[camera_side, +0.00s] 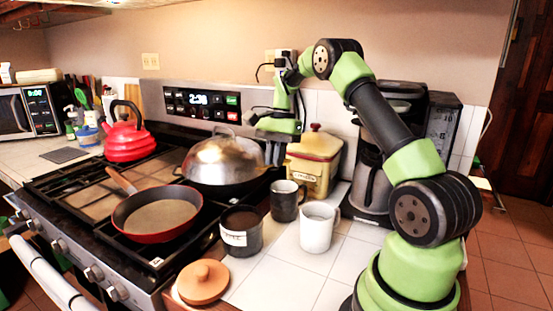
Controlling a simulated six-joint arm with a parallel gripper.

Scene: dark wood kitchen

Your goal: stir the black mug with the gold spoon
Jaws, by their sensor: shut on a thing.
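The black mug (286,203) stands upright on the white tiled counter, in front of the yellow canister and behind the white mug. My gripper (273,154) points down, higher in the picture than the black mug and slightly to its left, beside the canister. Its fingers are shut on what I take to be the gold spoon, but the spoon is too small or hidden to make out. I cannot see a spoon tip inside the mug, and the inside of the mug is mostly hidden.
A white mug (318,228) and a dark labelled container (241,232) stand close by. A yellow canister (315,163) and coffee maker (375,185) stand behind. A lidded pan (222,162) and red pan (157,214) sit on the stove. A terracotta lid (204,282) lies in front.

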